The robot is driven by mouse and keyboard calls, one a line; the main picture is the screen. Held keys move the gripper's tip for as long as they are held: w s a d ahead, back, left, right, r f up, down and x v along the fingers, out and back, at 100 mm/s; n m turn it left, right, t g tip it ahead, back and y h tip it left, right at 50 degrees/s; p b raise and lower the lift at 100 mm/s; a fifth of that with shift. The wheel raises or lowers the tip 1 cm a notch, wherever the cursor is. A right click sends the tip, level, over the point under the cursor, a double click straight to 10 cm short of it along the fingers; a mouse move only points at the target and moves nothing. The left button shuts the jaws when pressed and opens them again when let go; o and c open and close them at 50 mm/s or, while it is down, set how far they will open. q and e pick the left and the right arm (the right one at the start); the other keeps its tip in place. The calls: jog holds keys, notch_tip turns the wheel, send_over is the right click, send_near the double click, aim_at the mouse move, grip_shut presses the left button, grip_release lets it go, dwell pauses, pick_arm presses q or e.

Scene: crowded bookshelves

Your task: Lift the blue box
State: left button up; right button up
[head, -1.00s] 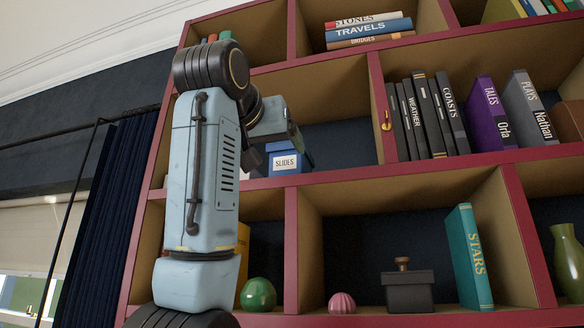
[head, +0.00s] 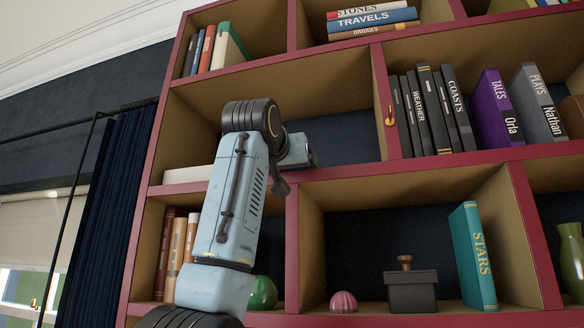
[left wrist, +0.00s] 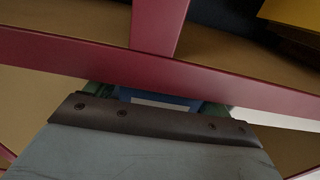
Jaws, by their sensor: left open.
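The blue box shows in the left wrist view (left wrist: 160,98) as a small blue strip with a pale label, just beyond the edge of my gripper's body. In the head view it is hidden behind my left arm. My left gripper (left wrist: 158,100) is open, with a greenish finger on each side of the blue strip. In the head view the gripper (head: 308,155) is at the middle shelf compartment, its fingertips mostly hidden. I cannot tell whether the fingers touch the box. My right gripper is not in view.
A red shelf edge (left wrist: 160,64) crosses close to the gripper in the left wrist view. A red upright (head: 388,110) with a yellow hook stands right of the compartment, with several books beyond. A pale flat item (head: 185,174) lies at its left.

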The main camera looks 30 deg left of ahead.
pick_arm(q)
jog(key=c, duration=0.7)
jog(key=shift+r, duration=0.75)
jog(key=shift+s+d+b, duration=0.15)
jog(key=shift+s+b, duration=0.35)
jog(key=shift+s, duration=0.1)
jog(key=shift+b+v, duration=2.65)
jog(key=shift+v, duration=3.75)
